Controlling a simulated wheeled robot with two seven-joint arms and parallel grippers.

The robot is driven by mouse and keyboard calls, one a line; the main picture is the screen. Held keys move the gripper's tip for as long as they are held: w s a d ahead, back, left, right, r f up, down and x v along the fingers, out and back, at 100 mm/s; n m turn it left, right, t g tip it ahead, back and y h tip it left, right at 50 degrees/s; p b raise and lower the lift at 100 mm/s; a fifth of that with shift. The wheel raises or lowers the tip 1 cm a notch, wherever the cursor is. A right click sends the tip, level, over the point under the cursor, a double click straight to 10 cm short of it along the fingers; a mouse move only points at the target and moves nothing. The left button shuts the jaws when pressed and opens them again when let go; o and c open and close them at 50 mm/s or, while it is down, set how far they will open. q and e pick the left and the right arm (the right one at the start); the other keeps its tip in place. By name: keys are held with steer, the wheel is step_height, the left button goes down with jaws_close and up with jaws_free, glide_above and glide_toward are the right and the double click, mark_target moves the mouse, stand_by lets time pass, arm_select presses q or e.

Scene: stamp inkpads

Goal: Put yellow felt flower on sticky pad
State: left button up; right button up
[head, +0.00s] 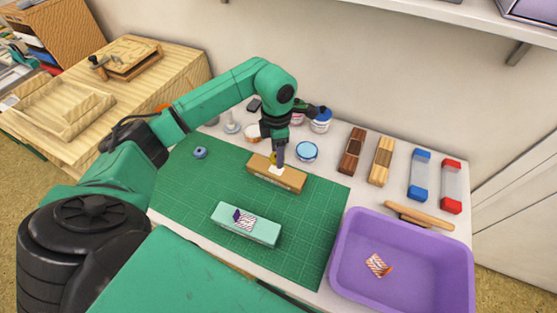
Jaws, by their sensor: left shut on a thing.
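My left gripper (276,160) reaches down from the left over a tan block (291,181) on the green cutting mat. Its fingers are shut on a small yellow thing (272,156), which fits the yellow felt flower and is mostly hidden by the fingers. A small white pad (276,170), likely the sticky pad, lies on top of the tan block just under the fingertips. I cannot tell whether the flower touches the pad. My right gripper is not in view.
A teal block (262,235) with a striped patch and purple piece lies nearer on the mat (315,235). A purple bin (430,265) stands at right with a small striped item inside. Jars, wooden blocks and blue- and red-capped containers line the back.

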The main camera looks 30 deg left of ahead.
mark_target(276, 169)
arm_select(q)
step_height(276, 169, down, 4)
steer(key=shift+s+a+f+p, duration=0.1)
steer(key=shift+a+f+p, duration=0.05)
steer(key=shift+f+p, duration=0.15)
steer(key=shift+f, duration=0.3)
steer(key=o, duration=1.3)
steer(key=shift+r, duration=0.1)
steer(key=shift+r, duration=0.1)
steer(key=shift+r, duration=0.25)
step_height(276, 169, up, 11)
steer(key=b, duration=0.2)
steer(key=shift+b, duration=0.3)
steer(key=shift+r, duration=0.3)
